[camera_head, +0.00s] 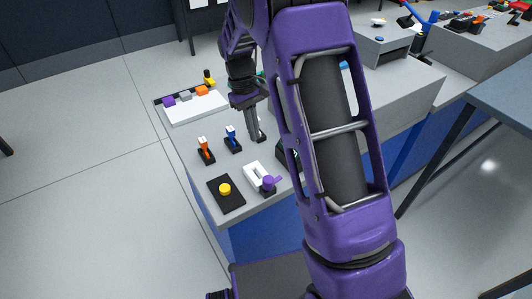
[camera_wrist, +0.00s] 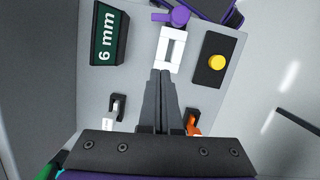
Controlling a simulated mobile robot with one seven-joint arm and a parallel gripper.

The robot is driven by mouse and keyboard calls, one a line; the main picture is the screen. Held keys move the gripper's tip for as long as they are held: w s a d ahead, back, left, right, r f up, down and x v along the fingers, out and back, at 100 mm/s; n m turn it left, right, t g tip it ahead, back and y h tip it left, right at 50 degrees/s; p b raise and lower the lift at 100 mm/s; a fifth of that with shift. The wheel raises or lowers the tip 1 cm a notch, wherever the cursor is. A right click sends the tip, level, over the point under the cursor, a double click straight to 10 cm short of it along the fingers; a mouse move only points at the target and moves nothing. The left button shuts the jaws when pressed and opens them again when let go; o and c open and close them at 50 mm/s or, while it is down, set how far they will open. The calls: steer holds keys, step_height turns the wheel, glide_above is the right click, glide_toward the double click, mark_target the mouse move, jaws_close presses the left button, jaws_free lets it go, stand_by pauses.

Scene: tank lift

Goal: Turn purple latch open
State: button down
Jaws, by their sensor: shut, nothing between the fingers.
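The purple latch (camera_head: 269,182) is a knob with a short handle at the front end of a white bracket (camera_head: 253,172), near the front edge of the grey bench. In the wrist view the purple latch (camera_wrist: 178,16) is at the top, beyond the white bracket (camera_wrist: 163,49). My gripper (camera_head: 259,138) is above the bench, behind the latch and apart from it. In the wrist view my gripper (camera_wrist: 161,74) has its fingers together and empty, with the tips appearing just below the bracket.
A yellow button (camera_head: 224,189) on a black plate is left of the latch. Orange (camera_head: 205,149) and blue (camera_head: 232,138) levers stand behind it. A dark "6 mm" sign (camera_wrist: 108,35) is across from the button. A white tray (camera_head: 194,107) with coloured blocks is at the back left.

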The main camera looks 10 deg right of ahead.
mark_target(262, 170)
steer(key=b+x, duration=0.1)
steer(key=x, duration=0.9)
steer(key=shift+s, duration=0.15)
steer(key=s, duration=0.1)
steer(key=s+d, duration=0.1)
steer(key=shift+s+d, duration=0.2)
steer(key=shift+s, duration=0.2)
steer(key=shift+s+d, duration=0.2)
steer(key=shift+s, duration=0.15)
steer(key=shift+s+d, duration=0.25)
steer(key=shift+s, duration=0.05)
steer(key=shift+s+d+m+p, duration=0.2)
steer(key=shift+s+m+p, duration=0.1)
steer(key=shift+m, duration=0.6)
